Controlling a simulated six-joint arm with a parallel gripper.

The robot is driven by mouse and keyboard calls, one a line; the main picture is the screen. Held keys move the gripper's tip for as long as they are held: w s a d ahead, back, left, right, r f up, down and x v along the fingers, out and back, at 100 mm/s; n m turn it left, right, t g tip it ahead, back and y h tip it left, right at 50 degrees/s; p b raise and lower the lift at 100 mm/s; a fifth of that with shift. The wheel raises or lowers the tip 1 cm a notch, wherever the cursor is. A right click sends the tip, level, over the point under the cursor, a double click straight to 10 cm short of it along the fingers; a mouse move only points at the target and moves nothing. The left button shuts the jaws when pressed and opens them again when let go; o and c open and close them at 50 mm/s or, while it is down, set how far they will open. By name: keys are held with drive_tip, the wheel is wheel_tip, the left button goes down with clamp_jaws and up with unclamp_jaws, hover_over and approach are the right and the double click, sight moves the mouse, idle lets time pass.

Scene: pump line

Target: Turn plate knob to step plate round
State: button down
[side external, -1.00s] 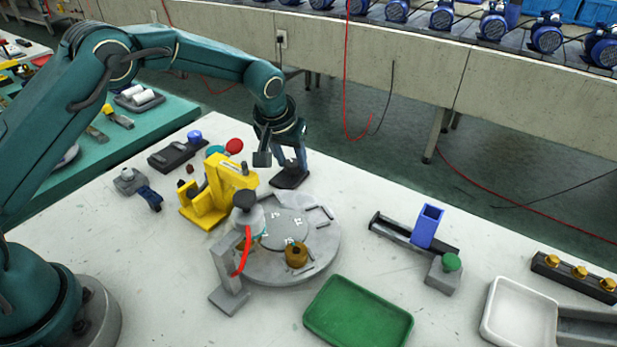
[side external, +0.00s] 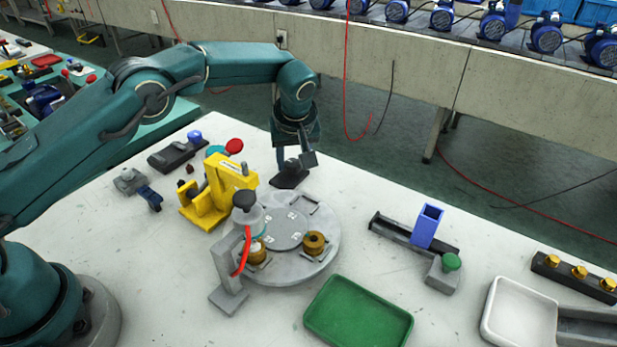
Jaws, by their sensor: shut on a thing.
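The round grey plate (side external: 305,268) lies in the middle of the table, with a lighter numbered disc (side external: 283,229) at its centre. Two brass parts sit on it, one at its right front (side external: 314,243) and one at its left (side external: 257,252), near the grey post. The fingers and gripper body hide the knob itself.
A grey post (side external: 229,275) with a black-topped head and red cable stands at the plate's front left. A yellow fixture (side external: 218,194) is to the left. A green tray (side external: 358,316) lies in front, a blue chute (side external: 427,226) to the right. The table between plate and chute is clear.

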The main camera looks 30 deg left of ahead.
idle(0.3)
drive_tip(key=shift+c, duration=2.1)
unclamp_jaws()
drive_tip(key=shift+r, duration=0.1)
drive_tip(key=shift+v, duration=2.5)
